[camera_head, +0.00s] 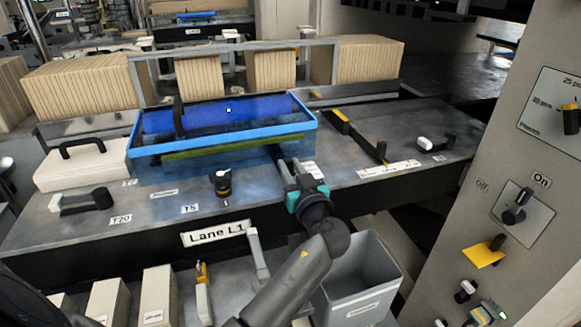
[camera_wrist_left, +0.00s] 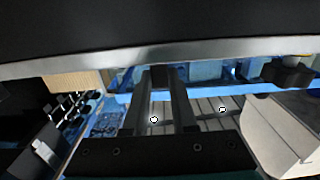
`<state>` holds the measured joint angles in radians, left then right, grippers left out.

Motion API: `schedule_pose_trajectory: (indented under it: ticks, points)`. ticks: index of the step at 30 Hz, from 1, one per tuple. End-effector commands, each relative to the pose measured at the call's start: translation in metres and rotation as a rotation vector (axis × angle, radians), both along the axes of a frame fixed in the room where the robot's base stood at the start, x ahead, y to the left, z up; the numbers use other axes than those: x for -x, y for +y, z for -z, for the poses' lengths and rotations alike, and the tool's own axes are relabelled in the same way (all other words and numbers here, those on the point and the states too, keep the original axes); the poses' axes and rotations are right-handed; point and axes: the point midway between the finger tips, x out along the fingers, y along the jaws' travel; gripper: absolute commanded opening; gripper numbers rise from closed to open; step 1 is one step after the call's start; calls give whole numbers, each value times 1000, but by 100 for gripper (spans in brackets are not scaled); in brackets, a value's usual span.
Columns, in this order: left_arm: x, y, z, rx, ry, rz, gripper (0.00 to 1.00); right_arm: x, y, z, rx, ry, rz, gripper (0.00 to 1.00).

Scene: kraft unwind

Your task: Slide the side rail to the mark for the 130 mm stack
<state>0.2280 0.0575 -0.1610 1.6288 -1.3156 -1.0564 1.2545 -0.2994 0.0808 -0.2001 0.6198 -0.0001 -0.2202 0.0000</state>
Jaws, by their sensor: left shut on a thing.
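My left gripper (camera_head: 281,158) reaches up from the bottom of the head view to the front right corner of a blue-framed clear cover (camera_head: 222,141). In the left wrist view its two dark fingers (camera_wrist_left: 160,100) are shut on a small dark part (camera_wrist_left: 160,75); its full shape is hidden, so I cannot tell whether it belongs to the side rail. A black bar with a yellow end (camera_head: 357,137) lies on the deck to the right, apart from the gripper. A white marked strip (camera_head: 389,169) lies near its front end; its marks are too small to read.
Stacks of kraft sheets (camera_head: 85,80) stand behind the cover under a grey frame (camera_head: 235,48). Black-handled blocks stand on the deck's left. A grey bin (camera_head: 358,278) sits below the deck edge, and a control panel (camera_head: 535,150) rises at right.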

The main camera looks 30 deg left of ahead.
Motion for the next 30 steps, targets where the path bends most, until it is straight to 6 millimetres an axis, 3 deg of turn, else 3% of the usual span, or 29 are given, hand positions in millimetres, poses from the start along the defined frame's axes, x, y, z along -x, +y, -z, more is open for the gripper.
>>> schedule_pose_trajectory:
  ticks: [30]
  points:
    - [3, -4, 1, 1, -2, 1, 0, 1, 0, 4, 0, 1, 0, 50]
